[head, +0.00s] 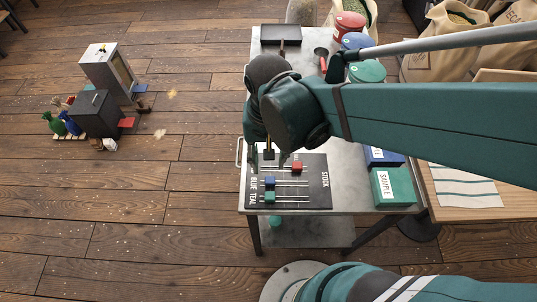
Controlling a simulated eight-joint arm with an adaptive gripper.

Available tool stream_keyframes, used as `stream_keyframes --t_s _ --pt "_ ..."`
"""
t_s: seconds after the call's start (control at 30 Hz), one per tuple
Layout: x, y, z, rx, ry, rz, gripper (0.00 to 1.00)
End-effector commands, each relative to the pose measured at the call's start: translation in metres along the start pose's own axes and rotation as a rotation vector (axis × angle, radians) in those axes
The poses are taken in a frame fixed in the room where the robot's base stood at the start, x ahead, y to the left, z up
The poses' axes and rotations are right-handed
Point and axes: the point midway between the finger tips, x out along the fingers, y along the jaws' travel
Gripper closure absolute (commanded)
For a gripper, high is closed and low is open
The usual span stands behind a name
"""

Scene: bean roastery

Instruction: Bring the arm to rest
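My teal and dark arm (430,112) reaches in from the right across the grey metal cart (352,205). Its dark wrist is bent downward over the cart's left side. My gripper (275,157) is small and mostly hidden beneath the wrist, at the upper edge of a black board (318,198) marked "STOCK" and "BLUE TEAL". Whether its fingers are open or shut, touching the board or above it, I cannot tell. The board carries a red block (297,166), a blue block (269,181) and a teal block (269,197) on pale rails.
Blue and green sample boxes (393,186) stand at the cart's right edge. Red, blue and green lidded tins (349,25) and a black tray (281,35) stand at the back. A wooden table (459,215) adjoins the right.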

Motion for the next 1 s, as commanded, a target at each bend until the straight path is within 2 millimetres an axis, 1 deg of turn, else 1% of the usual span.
stream_keyframes --t_s 0.2,0.77,1.0 --pt "-0.0057 -0.0001 -0.0001 0.0 0.0 0.0 0.65" --pt "-0.0058 -0.0001 -0.0001 0.0 0.0 0.0 0.65" --pt "-0.0094 0.0073 -0.0031 0.003 0.016 -0.009 0.65"
